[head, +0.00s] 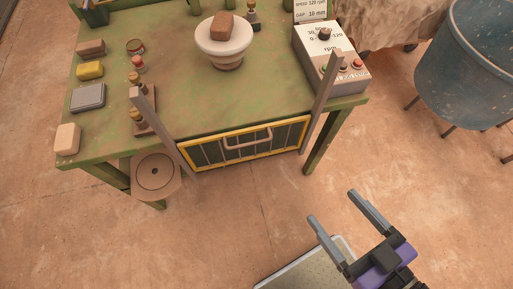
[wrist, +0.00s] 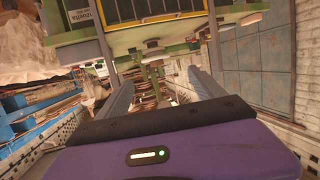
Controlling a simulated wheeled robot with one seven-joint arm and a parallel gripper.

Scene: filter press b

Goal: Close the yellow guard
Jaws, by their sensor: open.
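The yellow guard (head: 290,138) is a yellow-framed panel with upright bars and a dark backing. It sits low at the front edge of the green table, between two slanting grey-brown posts (head: 162,130). A pale handle (head: 248,141) sticks out from its upper middle. In the wrist view part of the guard (wrist: 150,12) shows at the top edge, partly cut off. My gripper (head: 334,208) is open and empty, in front of the table to the lower right, apart from the guard. Its two fingers (wrist: 157,82) also show in the wrist view.
The green table (head: 180,75) holds a bowl (head: 224,45) with a brown block in it, a control box (head: 331,62) and several blocks at left. A round stool (head: 155,172) stands at the front left, a blue drum (head: 468,65) at right. Floor before the guard is clear.

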